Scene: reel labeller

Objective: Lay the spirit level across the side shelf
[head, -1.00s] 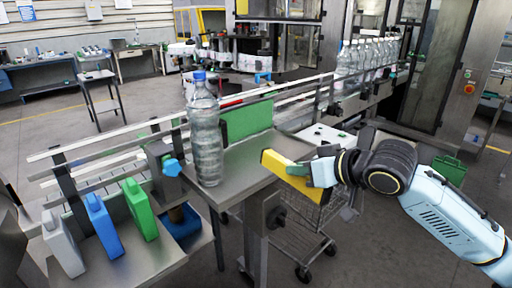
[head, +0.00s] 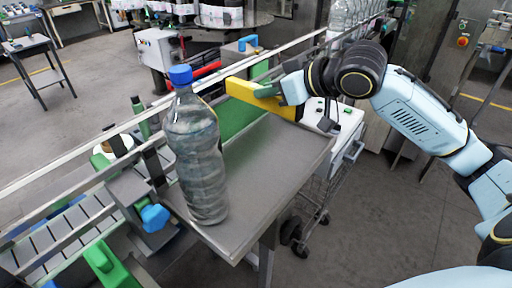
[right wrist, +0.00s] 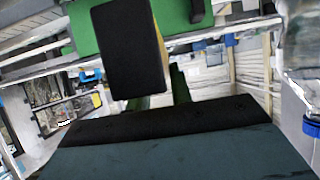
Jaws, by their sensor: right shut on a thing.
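The spirit level (head: 243,92) is a yellow bar with its far-left end free. My right gripper (head: 284,93) is shut on it near its right part and hides some of it. The side shelf (head: 262,160) is a grey metal plate beside the conveyor rail. The level is at the shelf's far end, by the green panel (head: 238,120); I cannot tell whether it touches the shelf. In the right wrist view a dark block (right wrist: 128,50) with a thin yellow edge fills the upper middle. My left gripper is out of view.
A large clear bottle with a blue cap (head: 197,150) stands upright on the near-left part of the shelf. The shelf's middle and right are bare. More bottles (head: 350,14) stand farther back.

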